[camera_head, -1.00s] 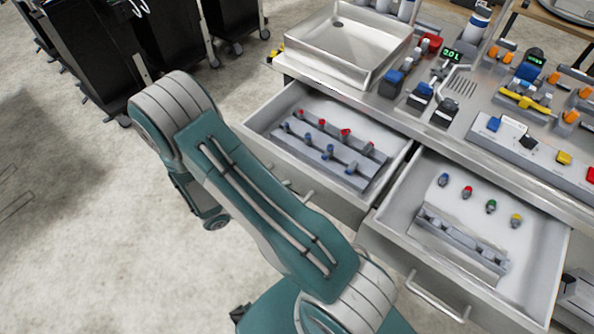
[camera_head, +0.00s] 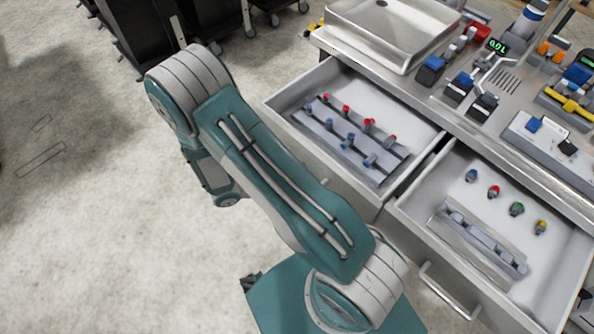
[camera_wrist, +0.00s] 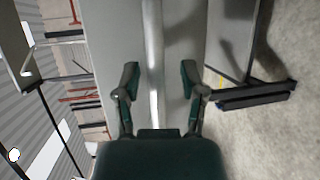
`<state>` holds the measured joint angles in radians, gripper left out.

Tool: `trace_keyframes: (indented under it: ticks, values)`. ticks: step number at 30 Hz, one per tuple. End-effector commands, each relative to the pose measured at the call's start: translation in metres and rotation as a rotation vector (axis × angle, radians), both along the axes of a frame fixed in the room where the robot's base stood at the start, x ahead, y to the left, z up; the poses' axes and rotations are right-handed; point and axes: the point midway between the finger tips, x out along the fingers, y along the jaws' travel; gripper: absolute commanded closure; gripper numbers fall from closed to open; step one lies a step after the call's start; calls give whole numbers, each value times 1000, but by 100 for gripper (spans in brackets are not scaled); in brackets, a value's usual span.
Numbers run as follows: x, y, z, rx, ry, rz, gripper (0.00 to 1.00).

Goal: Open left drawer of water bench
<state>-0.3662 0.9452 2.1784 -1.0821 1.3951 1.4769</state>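The left drawer (camera_head: 282,101) of the water bench (camera_head: 480,124) stands pulled out in the head view. It holds several blue-topped and red-topped fittings in a grey rack. My arm crosses in front of its lower left side, and its handle is hidden there. My gripper (camera_wrist: 158,82) shows only in the wrist view. Its two dark fingers are spread apart, with a pale bar-like strip running lengthwise in the gap between them. I cannot tell for sure whether this strip is the drawer handle or whether a finger touches it.
The right drawer (camera_head: 570,245) is also out, with coloured fittings and a rack; its handle (camera_head: 449,291) juts forward. A metal sink tray (camera_head: 392,30) and valves are on the bench top. Black wheeled carts (camera_head: 130,35) stand behind. Floor on the left is free.

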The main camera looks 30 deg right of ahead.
Motion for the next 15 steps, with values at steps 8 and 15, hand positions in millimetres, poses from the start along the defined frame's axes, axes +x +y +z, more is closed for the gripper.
trace_keyframes:
  ticks: [8,15]
  values:
    - [1,3,1,-2,-2,3,46]
    - [6,41,8,-2,-4,7,46]
